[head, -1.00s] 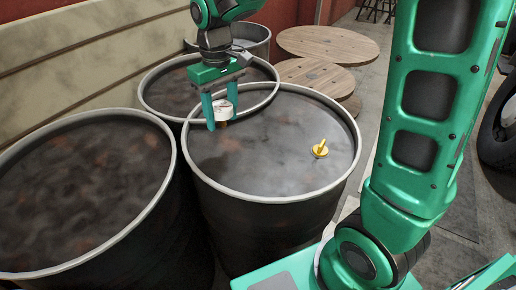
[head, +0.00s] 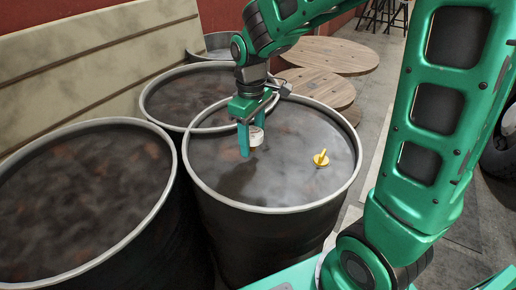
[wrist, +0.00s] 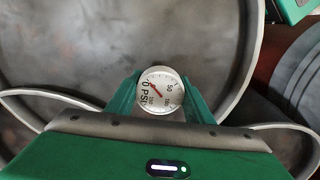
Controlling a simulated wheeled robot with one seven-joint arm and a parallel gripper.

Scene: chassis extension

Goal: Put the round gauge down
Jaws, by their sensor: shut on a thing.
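The round gauge (head: 256,138) has a white dial with a red needle and "PSI" lettering, which faces the camera in the wrist view (wrist: 160,90). My gripper (head: 250,146) is shut on it, with one green finger on each side. In the head view, the gripper points down over the lid of the front right barrel (head: 275,165). A dark shadow lies on the lid below and left of the fingers, and the gauge appears to be held above the lid. The near finger hides part of the gauge.
A small yellow valve-like part (head: 321,159) stands on the same lid, right of my gripper. Another barrel (head: 80,195) stands at the left, and one more (head: 200,92) behind. Round wooden tops (head: 325,55) are at the back. The lid's front and middle are clear.

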